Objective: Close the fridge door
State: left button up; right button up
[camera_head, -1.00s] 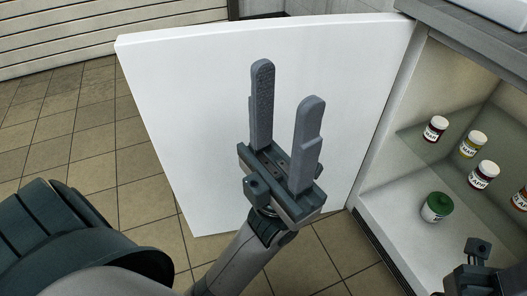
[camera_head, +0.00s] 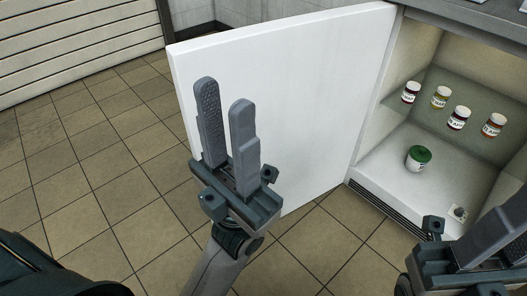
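The white fridge door (camera_head: 310,100) stands open, swung out to the left of the fridge (camera_head: 408,170). My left gripper (camera_head: 224,112) is in front of the door's outer left part, with its two fingers apart and nothing between them. I cannot tell whether a finger touches the door. My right gripper (camera_head: 505,232) is at the lower right, in front of the fridge opening. It is cut off by the picture's edge, so its finger gap is unclear.
Several small jars (camera_head: 458,117) stand on the fridge's glass shelf. A green-lidded jar (camera_head: 418,158) stands on the fridge floor. A counter (camera_head: 470,22) runs above the fridge. The tiled floor (camera_head: 100,170) at left is clear, with a slatted wall (camera_head: 70,40) behind.

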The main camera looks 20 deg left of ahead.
aim_at(311, 79)
jog(key=k+j+z, duration=0.2)
jog(key=j, duration=0.25)
jog(key=j+z, duration=0.25)
jog(key=j, duration=0.15)
jog(key=k+j+z, duration=0.2)
jog(key=j, duration=0.2)
jog(key=k+j+z, duration=0.25)
jog(key=j+z, duration=0.15)
jog(key=j, duration=0.3)
jog(key=j+z, duration=0.15)
jog(key=j, duration=0.3)
jog(key=k+j+z, duration=0.2)
jog(key=j, duration=0.2)
jog(key=j+z, duration=0.15)
jog(key=j, duration=0.3)
jog(key=k+j+z, duration=0.15)
jog(key=j, duration=0.25)
jog(key=j+z, duration=0.15)
jog(key=j, duration=0.9)
